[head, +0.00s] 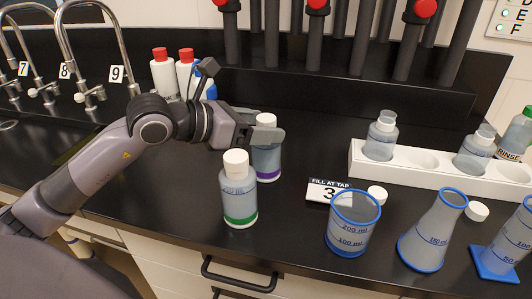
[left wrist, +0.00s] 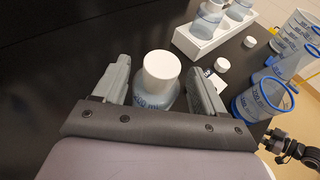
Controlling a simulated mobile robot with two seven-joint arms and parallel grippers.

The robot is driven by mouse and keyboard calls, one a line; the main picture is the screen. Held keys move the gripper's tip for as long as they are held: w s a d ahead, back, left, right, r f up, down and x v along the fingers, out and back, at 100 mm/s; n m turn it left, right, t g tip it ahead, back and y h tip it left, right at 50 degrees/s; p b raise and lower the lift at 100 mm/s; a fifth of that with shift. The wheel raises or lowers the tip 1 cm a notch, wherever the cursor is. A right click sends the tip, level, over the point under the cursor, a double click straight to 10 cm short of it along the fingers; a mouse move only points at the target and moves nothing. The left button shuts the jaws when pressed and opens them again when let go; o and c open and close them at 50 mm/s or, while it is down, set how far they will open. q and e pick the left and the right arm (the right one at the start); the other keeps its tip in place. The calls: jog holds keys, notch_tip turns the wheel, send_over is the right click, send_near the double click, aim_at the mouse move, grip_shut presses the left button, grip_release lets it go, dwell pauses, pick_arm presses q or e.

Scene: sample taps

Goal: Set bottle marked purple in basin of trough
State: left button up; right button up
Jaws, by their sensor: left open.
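The bottle with the purple band (head: 267,162) stands upright on the black bench, white cap on. Behind the green-banded bottle, it is partly hidden by that bottle and by a finger of my left gripper (head: 262,124). My left gripper is open, with its fingers on either side of this bottle near the cap. In the left wrist view the white-capped bottle (left wrist: 160,78) stands between the open fingers (left wrist: 158,92); its band is hidden. The trough's basin is only partly in view at the far left, by the numbered taps. A dark jointed part at the wrist view's lower right may be my right arm.
The green-banded bottle (head: 239,196) stands just in front of the purple one. A white rack (head: 425,168) holds two bottles at right. A beaker (head: 354,224), a flask (head: 432,232) and loose caps stand near the front edge. Taps (head: 85,60) rise at left.

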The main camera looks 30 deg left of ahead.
aim_at(274, 124)
pick_arm(q)
jog(key=shift+p+x, duration=0.3)
jog(key=shift+x, duration=1.45)
jog(key=shift+r, duration=0.1)
grip_shut()
jog(key=shift+r, duration=0.15)
